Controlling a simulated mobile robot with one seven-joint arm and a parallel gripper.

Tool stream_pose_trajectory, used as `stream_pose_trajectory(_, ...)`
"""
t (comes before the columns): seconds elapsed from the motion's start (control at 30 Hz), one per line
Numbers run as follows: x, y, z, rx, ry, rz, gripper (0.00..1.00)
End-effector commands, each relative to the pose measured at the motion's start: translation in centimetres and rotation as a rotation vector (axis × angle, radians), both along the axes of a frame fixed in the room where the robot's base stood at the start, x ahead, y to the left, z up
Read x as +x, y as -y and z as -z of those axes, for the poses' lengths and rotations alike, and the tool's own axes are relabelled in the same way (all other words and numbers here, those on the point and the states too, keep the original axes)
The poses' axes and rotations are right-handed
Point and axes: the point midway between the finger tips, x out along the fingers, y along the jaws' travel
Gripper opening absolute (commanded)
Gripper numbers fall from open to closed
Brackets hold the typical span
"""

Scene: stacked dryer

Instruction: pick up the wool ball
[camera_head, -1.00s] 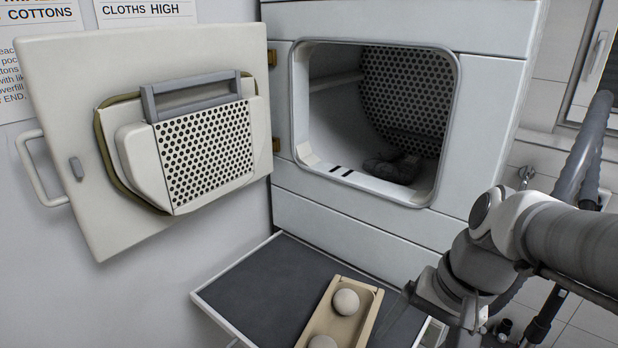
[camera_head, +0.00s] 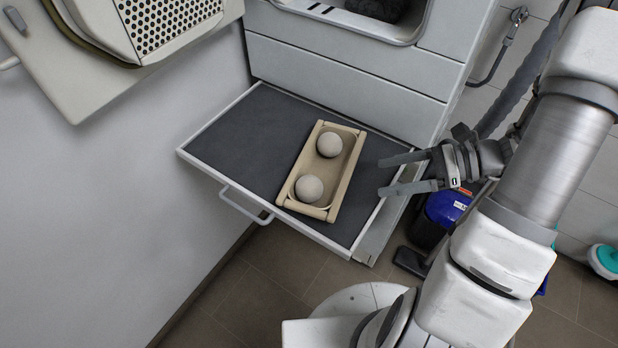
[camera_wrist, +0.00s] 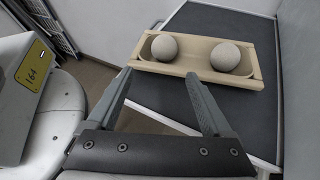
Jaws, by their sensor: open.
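Two pale grey wool balls lie in a tan wooden tray (camera_head: 334,201). The far wool ball (camera_head: 330,145) and the near wool ball (camera_head: 309,188) sit apart in it. In the wrist view they show as a left ball (camera_wrist: 164,48) and a right ball (camera_wrist: 225,57), in the same tray (camera_wrist: 200,73). My gripper (camera_head: 381,176) is open and empty, to the right of the tray, with its fingers pointing left at it. In the wrist view the open fingers (camera_wrist: 158,74) reach toward the tray's near edge, short of the balls.
The tray rests on a dark pull-out shelf (camera_head: 235,135) with a pale rim and front handle (camera_head: 245,207). The dryer (camera_head: 340,75) stands behind, its open door (camera_head: 100,70) at upper left.

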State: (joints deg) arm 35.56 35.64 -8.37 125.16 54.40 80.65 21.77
Motion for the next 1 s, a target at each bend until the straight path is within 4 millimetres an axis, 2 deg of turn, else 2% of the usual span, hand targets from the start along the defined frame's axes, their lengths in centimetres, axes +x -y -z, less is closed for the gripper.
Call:
stream_pose_trajectory(0.13, 0.3, 0.5, 0.9, 0.042, -0.031, 0.054, 0.84)
stream_pose_trajectory(0.23, 0.5, -0.2, 1.3, 0.048, -0.035, 0.060, 0.84)
stream_pose_trajectory(0.7, 2.3, -8.6, 4.8, 0.047, -0.034, 0.056, 0.84)
stream_pose_trajectory(1.0, 2.8, -10.8, 5.7, 0.045, -0.033, 0.055, 0.84)
